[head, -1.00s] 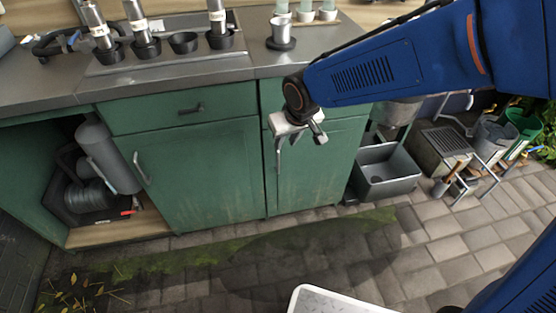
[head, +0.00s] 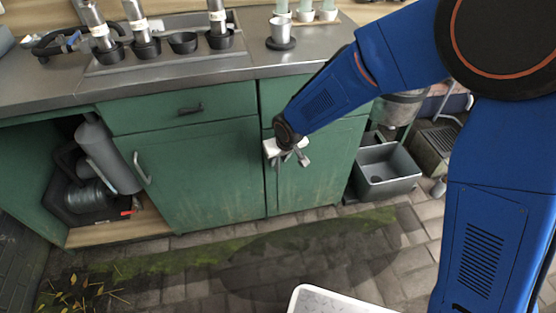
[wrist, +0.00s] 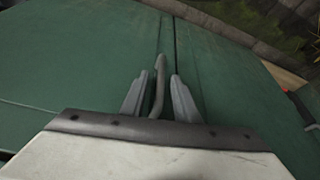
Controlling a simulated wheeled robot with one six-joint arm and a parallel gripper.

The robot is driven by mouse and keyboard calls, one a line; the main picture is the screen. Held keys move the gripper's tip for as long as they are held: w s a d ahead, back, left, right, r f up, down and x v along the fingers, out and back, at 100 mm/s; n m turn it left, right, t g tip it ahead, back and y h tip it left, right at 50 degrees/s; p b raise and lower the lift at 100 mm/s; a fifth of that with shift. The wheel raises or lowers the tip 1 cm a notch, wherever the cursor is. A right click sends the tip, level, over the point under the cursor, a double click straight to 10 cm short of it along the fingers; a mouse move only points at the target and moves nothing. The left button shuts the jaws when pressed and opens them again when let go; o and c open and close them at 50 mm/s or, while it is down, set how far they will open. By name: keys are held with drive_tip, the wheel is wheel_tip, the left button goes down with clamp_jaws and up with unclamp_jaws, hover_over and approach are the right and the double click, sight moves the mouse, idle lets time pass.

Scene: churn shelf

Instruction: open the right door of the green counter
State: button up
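The green counter (head: 233,105) stands along the back with its right door (head: 329,176) closed, flush with its frame. The door also shows in the wrist view. My gripper (head: 290,158) is in front of the door's upper left part. In the wrist view the grey bar handle (wrist: 159,80) stands between the two fingers of my gripper (wrist: 159,79). The fingers are apart, with some space beside the bar; I see no clear grip on it. In the head view my gripper hides most of this handle.
The left door (head: 200,178) is closed; an open bay (head: 128,226) with a grey cylinder lies further left. A grey bin (head: 386,171) stands on the floor right of the counter. The paving in front (head: 330,250) is clear.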

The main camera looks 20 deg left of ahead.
drive_tip(key=shift+w+a+f, duration=0.1)
drive_tip(key=shift+w+f, duration=0.05)
drive_tip(key=shift+f, duration=0.3)
clamp_jaws()
